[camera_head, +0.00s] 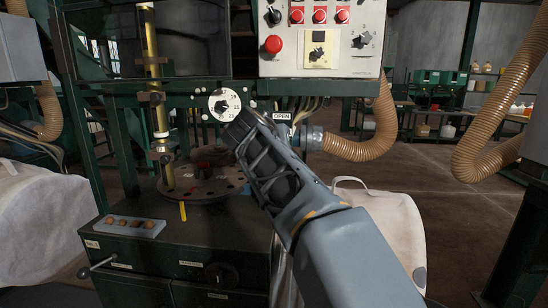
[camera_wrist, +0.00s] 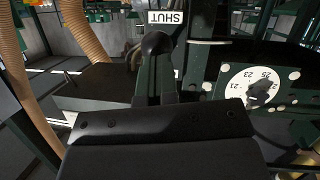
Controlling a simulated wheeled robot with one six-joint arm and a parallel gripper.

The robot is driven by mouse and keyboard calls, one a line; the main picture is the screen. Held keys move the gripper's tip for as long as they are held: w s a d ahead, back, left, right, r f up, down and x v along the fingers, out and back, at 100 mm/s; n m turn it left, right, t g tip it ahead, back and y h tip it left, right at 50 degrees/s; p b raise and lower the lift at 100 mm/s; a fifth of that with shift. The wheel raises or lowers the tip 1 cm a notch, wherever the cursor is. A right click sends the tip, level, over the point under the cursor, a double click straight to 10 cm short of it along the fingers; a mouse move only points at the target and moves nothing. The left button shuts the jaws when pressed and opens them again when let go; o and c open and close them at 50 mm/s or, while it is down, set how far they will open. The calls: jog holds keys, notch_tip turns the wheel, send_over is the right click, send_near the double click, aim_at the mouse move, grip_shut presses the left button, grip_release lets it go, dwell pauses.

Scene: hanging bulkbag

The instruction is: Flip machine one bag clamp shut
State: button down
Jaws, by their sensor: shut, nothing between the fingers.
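In the wrist view, which is upside down, a dark lever with a black ball knob (camera_wrist: 154,44) stands just beyond my gripper (camera_wrist: 160,108), beside a white SHUT label (camera_wrist: 167,18). The lever's lower part passes behind my gripper's dark fingers, and I cannot tell whether they touch. In the head view my gripper (camera_head: 243,128) reaches up to the front of the machine, its fingers closed and empty. A white OPEN label (camera_head: 282,116) shows just right of it. My arm hides the clamp lever there.
A numbered white dial (camera_head: 224,105) sits left of my gripper. A control panel (camera_head: 320,40) with red buttons is above. A ribbed tan hose (camera_head: 365,145) runs right. A pale bag (camera_head: 390,215) is behind my arm. A round table (camera_head: 205,182) stands left. Open floor lies right.

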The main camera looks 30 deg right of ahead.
jog(key=shift+f+b, duration=1)
jog(key=shift+b, duration=0.05)
jog(key=shift+w+d+f, duration=0.1)
jog(key=s+a+b, duration=0.4)
jog(key=s+a, duration=0.3)
jog(key=shift+a, duration=0.15)
